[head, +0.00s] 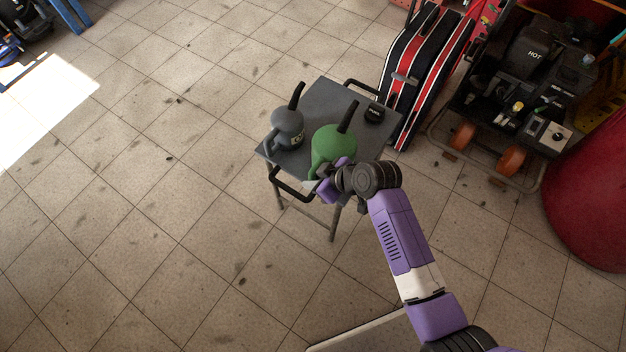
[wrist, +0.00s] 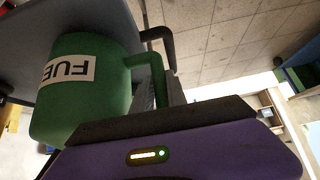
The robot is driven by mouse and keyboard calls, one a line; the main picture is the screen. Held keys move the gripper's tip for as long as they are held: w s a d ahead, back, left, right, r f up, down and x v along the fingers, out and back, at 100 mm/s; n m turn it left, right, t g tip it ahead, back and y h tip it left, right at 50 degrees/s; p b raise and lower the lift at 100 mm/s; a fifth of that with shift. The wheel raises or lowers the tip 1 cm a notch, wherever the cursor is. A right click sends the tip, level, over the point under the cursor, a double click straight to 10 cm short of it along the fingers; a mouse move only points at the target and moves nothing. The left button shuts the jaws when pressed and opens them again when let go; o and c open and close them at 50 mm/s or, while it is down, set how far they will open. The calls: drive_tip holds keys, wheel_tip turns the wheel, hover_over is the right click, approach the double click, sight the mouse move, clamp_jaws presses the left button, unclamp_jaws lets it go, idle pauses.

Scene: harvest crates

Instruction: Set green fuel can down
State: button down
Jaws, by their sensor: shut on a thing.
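The green fuel can (head: 331,143) has a black spout and stands upright at the near side of a small grey table (head: 325,92). My gripper (head: 324,183) is shut on the can's handle, at the table's near edge. In the wrist view the can (wrist: 100,108) shows a white label with part of the word FUEL, and its handle (wrist: 143,62) runs down behind the dark finger of my gripper (wrist: 165,112). The can's base is hidden in the head view, so I cannot tell whether it touches the table top.
A grey can (head: 287,130) with a black spout stands on the table just left of the green one. A small black container (head: 374,113) sits at the right. The table's far middle is clear. A striped case (head: 425,60) and a cart (head: 520,90) stand beyond.

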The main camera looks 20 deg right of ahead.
drive_tip(key=shift+f, duration=0.2)
drive_tip(key=shift+f, duration=0.15)
drive_tip(key=c, duration=1.3)
unclamp_jaws()
drive_tip(key=p+v, duration=0.1)
drive_tip(key=v, duration=1.1)
